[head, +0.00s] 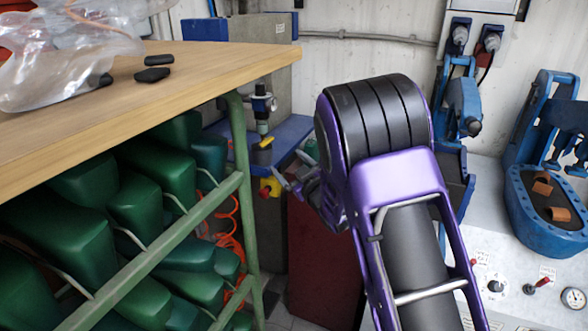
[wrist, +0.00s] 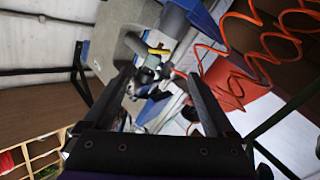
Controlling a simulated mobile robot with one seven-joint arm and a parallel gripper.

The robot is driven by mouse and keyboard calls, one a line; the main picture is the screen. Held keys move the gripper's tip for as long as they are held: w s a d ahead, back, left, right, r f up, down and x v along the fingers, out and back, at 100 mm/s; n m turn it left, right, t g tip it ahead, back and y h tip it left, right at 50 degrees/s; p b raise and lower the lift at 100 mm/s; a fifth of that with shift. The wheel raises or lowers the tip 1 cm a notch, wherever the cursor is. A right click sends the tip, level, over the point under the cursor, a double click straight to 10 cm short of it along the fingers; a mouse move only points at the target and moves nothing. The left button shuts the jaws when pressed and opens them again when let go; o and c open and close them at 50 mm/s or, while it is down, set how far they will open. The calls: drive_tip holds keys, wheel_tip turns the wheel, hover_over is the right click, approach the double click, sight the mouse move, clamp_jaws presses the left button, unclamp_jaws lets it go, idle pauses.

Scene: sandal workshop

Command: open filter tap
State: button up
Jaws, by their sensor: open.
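The filter unit (head: 262,105) is a small dark and metallic fitting behind the wooden bench, in front of a grey panel. Below it is a yellow part (head: 266,143), and lower still a yellow and red piece (head: 270,187); I cannot tell which is the tap. My gripper (head: 287,173) is close to the lower piece, partly hidden by my arm. In the wrist view my gripper (wrist: 160,76) is open, its fingers spread wide. A dark, blurred fitting (wrist: 146,76) with a yellow lever-like part (wrist: 158,51) appears between and beyond them. Contact is not visible.
The wooden bench (head: 200,75) with its green frame (head: 243,160) stands left of my gripper, with green shoe lasts (head: 160,165) below. A coiled orange hose (wrist: 262,55) hangs close by. A dark red cabinet (head: 318,265) stands below my arm. Blue machines (head: 545,215) stand right.

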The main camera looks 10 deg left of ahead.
drive_tip(key=shift+v, duration=1.3)
approach(268, 143)
drive_tip(key=x, duration=0.9)
drive_tip(key=c, duration=1.4)
drive_tip(key=shift+n, duration=1.6)
